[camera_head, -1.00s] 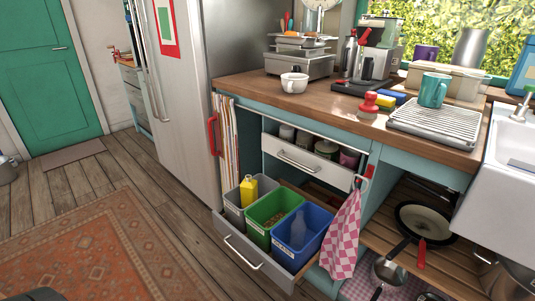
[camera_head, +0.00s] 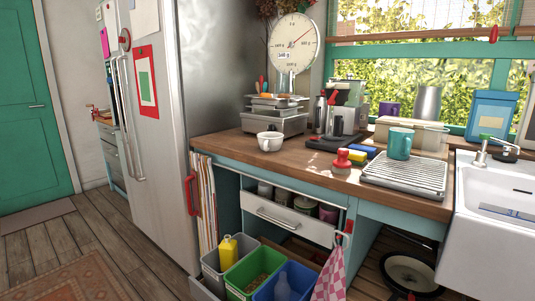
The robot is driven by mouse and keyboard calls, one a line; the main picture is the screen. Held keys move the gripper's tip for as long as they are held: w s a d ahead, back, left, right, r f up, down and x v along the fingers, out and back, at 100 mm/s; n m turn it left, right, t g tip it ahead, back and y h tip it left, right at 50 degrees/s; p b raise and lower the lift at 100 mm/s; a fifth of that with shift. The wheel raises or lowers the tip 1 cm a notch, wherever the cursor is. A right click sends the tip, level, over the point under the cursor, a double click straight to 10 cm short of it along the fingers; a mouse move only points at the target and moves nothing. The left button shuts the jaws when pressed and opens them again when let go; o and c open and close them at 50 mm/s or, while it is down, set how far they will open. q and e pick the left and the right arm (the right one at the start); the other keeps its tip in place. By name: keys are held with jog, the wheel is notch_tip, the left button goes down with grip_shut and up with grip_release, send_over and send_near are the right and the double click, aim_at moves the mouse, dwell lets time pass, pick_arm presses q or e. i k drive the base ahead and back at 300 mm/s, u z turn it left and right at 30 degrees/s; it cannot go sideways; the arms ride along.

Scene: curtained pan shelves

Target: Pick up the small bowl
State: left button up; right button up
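A small white rounded vessel (camera_head: 270,142) stands upright on the wooden counter (camera_head: 228,142), in front of the kitchen scale. It looks like a small bowl or a cup, with what seems to be a handle at its side. I see no other clear small bowl. Neither of my grippers is in view.
A scale (camera_head: 275,122) stands behind the white vessel. A coffee machine (camera_head: 346,100), a red-topped item (camera_head: 342,161), a teal mug (camera_head: 399,144) and a drying rack (camera_head: 405,175) are to its right. The counter's front edge left of the vessel is clear.

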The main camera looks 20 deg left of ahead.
aim_at(270, 142)
jog(key=u, duration=2.05)
jog(key=i, duration=1.35)
jog(key=z, duration=0.75)
